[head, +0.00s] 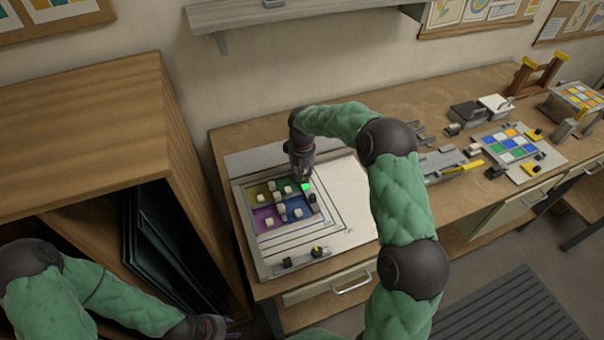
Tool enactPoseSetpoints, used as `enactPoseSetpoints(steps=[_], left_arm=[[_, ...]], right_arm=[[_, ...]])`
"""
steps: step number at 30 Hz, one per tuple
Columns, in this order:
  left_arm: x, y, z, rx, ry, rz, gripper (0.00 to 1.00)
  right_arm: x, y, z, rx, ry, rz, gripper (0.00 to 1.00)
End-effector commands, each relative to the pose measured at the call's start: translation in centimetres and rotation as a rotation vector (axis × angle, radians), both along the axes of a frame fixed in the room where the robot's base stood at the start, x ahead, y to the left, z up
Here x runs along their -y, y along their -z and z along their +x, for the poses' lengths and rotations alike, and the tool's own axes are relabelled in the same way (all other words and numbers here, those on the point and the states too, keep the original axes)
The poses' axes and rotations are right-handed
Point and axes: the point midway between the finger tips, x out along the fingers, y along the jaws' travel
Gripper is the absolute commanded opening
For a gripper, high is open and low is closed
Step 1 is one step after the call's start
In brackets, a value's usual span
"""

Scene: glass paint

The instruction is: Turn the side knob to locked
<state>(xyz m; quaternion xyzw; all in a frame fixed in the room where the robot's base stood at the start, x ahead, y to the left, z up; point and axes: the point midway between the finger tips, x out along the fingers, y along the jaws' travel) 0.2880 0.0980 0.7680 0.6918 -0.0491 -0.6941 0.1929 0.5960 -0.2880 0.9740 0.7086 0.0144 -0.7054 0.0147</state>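A glass-paint panel with colored fields and pale blocks (270,222) lies on the wooden bench. A dark knob-like part (312,198) sits at its right side, beside a bright green square (306,186). A small dark knob with a yellow mark (317,251) is on the front strip, with another dark part (287,262) to its left. I cannot tell which is the side knob or its setting. My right gripper (303,174) points down just above the green square; its fingertips are too small to read. My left gripper (208,328) is low at the bottom edge, partly cut off.
A wooden cabinet (95,100) with dark sheets stands at the left, close to my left arm. A wall shelf (300,12) hangs above the bench. Fixtures and a colored tile panel (512,146) occupy the bench's right. Pale board (345,205) lies bare right of the panel.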

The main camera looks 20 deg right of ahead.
Motion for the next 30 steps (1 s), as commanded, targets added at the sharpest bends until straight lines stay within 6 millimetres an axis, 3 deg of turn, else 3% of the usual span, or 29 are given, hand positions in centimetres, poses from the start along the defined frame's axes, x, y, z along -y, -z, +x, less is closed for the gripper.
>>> enactPoseSetpoints(steps=[1,10,26,27,30], left_arm=[[0.00,0.01,0.00,0.000,0.000,0.000,0.40],[0.00,0.04,0.00,0.000,0.000,0.000,0.40],[0.00,0.04,0.00,0.000,0.000,0.000,0.40],[0.00,0.04,0.00,0.000,0.000,0.000,0.40],[0.00,0.05,0.00,0.000,0.000,0.000,0.40]], right_arm=[[-0.25,0.53,-0.68,-0.023,0.024,0.003,0.00],[-0.33,0.60,-0.72,-0.025,0.137,0.003,0.00],[-0.41,0.68,-0.76,-0.027,0.162,0.004,0.00],[-0.41,0.69,-0.76,-0.027,0.162,0.004,0.33],[-0.38,0.66,-0.71,-0.025,0.161,0.004,0.55]])
